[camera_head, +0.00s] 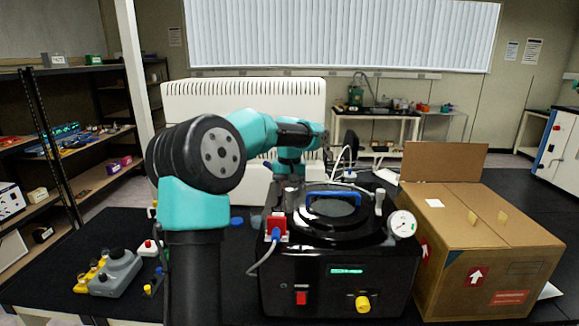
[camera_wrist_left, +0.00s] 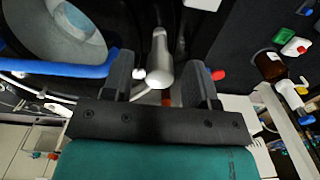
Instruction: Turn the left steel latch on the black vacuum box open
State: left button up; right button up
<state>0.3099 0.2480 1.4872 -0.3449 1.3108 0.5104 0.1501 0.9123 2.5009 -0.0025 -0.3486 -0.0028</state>
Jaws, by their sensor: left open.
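The black vacuum box (camera_head: 335,275) stands on the dark bench, with a round lid and a blue handle (camera_head: 334,198) on top. Its left steel latch (camera_head: 291,197) is at the lid's back left, partly hidden by my arm. My left gripper (camera_head: 290,181) points down over it; its fingers are hard to make out there. In the left wrist view, my left gripper (camera_wrist_left: 160,66) is open, with the steel latch (camera_wrist_left: 160,58) between its fingers. I cannot tell whether either finger touches it. The right steel latch (camera_head: 379,201) stands upright. My right gripper is not in view.
A pressure gauge (camera_head: 402,223) sits at the box's right corner, and a red plug with a cable (camera_head: 276,228) at its left. A grey device (camera_head: 116,271) lies at the left.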

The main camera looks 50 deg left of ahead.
pick_arm(q)
notch_tip(320, 180, up, 17)
dwell(0.6)
dwell(0.3)
